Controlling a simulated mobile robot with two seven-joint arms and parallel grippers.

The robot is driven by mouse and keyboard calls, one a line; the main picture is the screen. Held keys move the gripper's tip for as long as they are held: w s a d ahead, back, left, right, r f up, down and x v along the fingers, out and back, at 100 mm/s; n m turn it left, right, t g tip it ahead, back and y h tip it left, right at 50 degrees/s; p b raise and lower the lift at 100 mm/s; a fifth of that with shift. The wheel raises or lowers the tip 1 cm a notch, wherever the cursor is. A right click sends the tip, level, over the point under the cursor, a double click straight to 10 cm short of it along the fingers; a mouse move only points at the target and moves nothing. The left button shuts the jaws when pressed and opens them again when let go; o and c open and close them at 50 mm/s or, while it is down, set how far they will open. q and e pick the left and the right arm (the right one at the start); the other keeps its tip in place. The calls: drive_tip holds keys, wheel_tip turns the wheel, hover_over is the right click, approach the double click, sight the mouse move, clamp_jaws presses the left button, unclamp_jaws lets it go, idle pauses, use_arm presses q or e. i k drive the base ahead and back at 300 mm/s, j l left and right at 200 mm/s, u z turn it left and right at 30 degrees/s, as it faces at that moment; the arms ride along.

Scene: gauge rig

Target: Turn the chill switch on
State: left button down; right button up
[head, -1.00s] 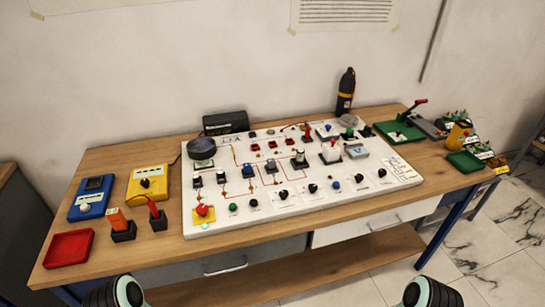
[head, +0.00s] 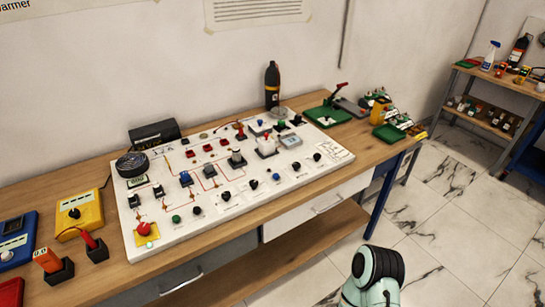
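A white panel (head: 172,230) lies on the wooden workbench, carrying several switches, knobs and buttons. Its labels are too small to read, so I cannot tell which one is the chill switch or how it is set. Near its front edge are a red button (head: 144,229) on a yellow base, a green button (head: 176,219) and a row of dark knobs, one of them a black knob (head: 225,196). Neither gripper is in view; only part of my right arm shows at the bottom, apart from the panel.
A yellow box (head: 79,214) and a red-handled switch (head: 93,246) stand left of the panel. A dark bottle (head: 272,86) stands behind it. A green tray (head: 388,132) sits at the bench's right end. Open tiled floor and a stocked shelf (head: 490,110) lie to the right.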

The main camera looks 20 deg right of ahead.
sight(318, 156)
drive_tip(key=l+u, duration=0.15)
drive_tip(key=u, duration=0.3)
drive_tip(key=l+u, duration=0.2)
drive_tip(key=u, duration=0.25)
drive_tip(key=l+u, duration=0.25)
drive_tip(key=l, duration=0.25)
drive_tip(key=k+l+u, duration=0.1)
drive_tip(key=l+u, duration=0.2)
drive_tip(key=l, duration=0.6)
drive_tip(key=k+l+u, duration=0.1)
drive_tip(key=l, duration=0.25)
drive_tip(key=k+l, duration=0.15)
drive_tip(key=l, duration=0.2)
